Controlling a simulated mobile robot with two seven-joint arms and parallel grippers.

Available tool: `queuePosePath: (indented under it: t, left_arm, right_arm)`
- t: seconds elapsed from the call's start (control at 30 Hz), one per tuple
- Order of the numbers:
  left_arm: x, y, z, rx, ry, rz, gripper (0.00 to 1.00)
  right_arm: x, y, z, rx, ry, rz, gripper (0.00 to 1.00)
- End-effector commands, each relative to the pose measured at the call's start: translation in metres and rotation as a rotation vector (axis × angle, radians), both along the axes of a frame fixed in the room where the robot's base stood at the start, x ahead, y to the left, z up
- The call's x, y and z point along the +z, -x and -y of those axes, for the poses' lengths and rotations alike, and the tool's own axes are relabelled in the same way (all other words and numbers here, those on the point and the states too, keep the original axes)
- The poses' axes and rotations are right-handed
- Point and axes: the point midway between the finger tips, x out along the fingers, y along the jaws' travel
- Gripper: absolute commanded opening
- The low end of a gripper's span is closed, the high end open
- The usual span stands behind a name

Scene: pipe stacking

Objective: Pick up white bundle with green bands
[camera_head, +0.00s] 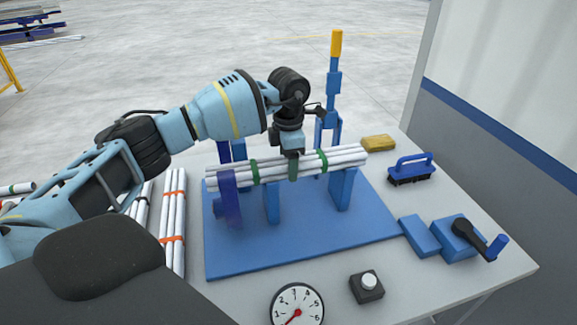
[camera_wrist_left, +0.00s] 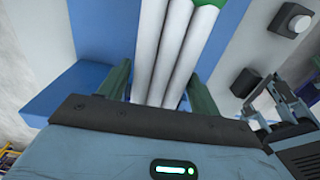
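The white bundle with green bands (camera_head: 345,156) lies across the blue supports (camera_head: 272,202) of a fixture. My left gripper (camera_head: 292,168) reaches down onto it from above, between its two green bands. In the left wrist view, the bundle's white pipes (camera_wrist_left: 163,55) run between the two green fingers of the left gripper (camera_wrist_left: 160,90). The fingers stand apart on either side, with a narrow gap beside the pipes. A green band (camera_wrist_left: 209,3) shows at the top edge of that view. My right gripper is not in view.
The fixture has a blue base plate (camera_head: 300,252) and a tall lever with a yellow handle (camera_head: 336,43) behind the bundle. Orange-banded pipes (camera_head: 173,215) lie left. A brush (camera_head: 411,170), yellow block (camera_head: 378,142), crank (camera_head: 470,238), dial (camera_head: 297,305) and button box (camera_head: 367,286) surround the plate.

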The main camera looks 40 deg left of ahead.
Motion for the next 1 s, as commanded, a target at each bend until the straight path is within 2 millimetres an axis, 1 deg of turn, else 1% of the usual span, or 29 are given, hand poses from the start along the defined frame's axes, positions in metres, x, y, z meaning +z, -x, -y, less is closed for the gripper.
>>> queuePosePath:
  t: [0.03, 0.2, 0.3, 0.5, 0.63, 0.77, 1.0]
  left_arm:
    - [0.000, 0.000, 0.000, 0.000, 0.000, 0.000, 0.57]
    - [0.000, 0.000, 0.000, 0.000, 0.000, 0.000, 0.35]
    - [0.001, 0.000, 0.000, 0.000, 0.001, 0.002, 0.23]
    - [0.002, 0.000, 0.000, 0.000, 0.001, 0.002, 0.23]
    - [0.010, -0.001, 0.000, 0.000, 0.001, 0.004, 0.23]
    - [0.031, -0.001, 0.000, 0.000, 0.001, 0.007, 0.23]
    - [0.075, -0.001, 0.000, 0.001, 0.001, 0.004, 0.23]
  right_arm:
    - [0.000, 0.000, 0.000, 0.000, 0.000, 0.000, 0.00]
    - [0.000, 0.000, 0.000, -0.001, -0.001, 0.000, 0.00]
    - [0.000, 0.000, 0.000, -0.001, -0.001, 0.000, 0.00]
    - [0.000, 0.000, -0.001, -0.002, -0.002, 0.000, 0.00]
    - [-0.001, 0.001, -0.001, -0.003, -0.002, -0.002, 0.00]
    - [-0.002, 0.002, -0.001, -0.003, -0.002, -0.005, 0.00]
    - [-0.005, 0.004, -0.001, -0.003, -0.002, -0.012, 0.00]
